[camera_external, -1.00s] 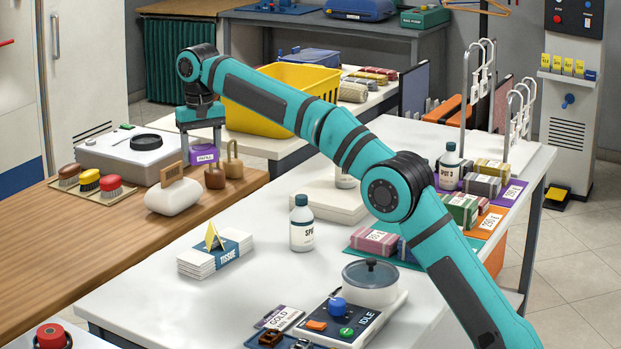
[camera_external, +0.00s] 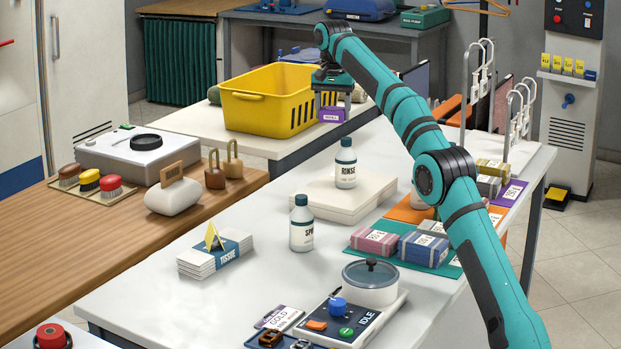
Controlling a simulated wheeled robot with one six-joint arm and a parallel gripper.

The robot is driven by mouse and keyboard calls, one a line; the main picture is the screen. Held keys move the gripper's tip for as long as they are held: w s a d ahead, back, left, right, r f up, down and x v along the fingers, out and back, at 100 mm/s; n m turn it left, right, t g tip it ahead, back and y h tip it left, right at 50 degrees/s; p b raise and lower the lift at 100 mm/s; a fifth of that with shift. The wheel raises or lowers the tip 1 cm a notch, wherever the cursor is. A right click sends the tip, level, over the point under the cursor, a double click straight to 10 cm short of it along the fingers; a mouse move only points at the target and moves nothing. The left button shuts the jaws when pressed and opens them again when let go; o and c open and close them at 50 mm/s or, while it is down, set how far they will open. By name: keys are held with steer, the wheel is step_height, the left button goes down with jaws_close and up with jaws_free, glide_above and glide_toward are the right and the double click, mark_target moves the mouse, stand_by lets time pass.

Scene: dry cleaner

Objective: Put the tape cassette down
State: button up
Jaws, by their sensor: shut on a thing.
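My gripper (camera_external: 334,97) is shut on the tape cassette (camera_external: 332,115), a small piece with a purple label at its lower end. It hangs below my wrist at the upper middle of the external view. In the picture it lies just right of the yellow basket (camera_external: 262,100) and above the RINSE bottle (camera_external: 346,165). The cassette appears to be in the air, with nothing seen touching it from below. The jaws partly hide its upper part.
The RINSE bottle stands on a pale flat block (camera_external: 325,200) on the white table (camera_external: 190,305). A SPOT bottle (camera_external: 301,228), tissues (camera_external: 214,258) and coloured bundles (camera_external: 374,241) stand around. White table surface is free at front left. Hook stands (camera_external: 478,90) rise behind my arm.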

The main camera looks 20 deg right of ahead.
mark_target(401, 182)
steer(key=w+d+m, duration=0.3)
steer(key=d+m, duration=0.1)
steer(key=d, duration=1.8)
step_height(401, 182, down, 21)
steer(key=shift+w+f, duration=0.1)
steer(key=shift+f, duration=0.1)
steer(key=o, duration=1)
steer(key=shift+c, duration=0.2)
step_height(401, 182, up, 12)
steer(key=shift+r, duration=0.2)
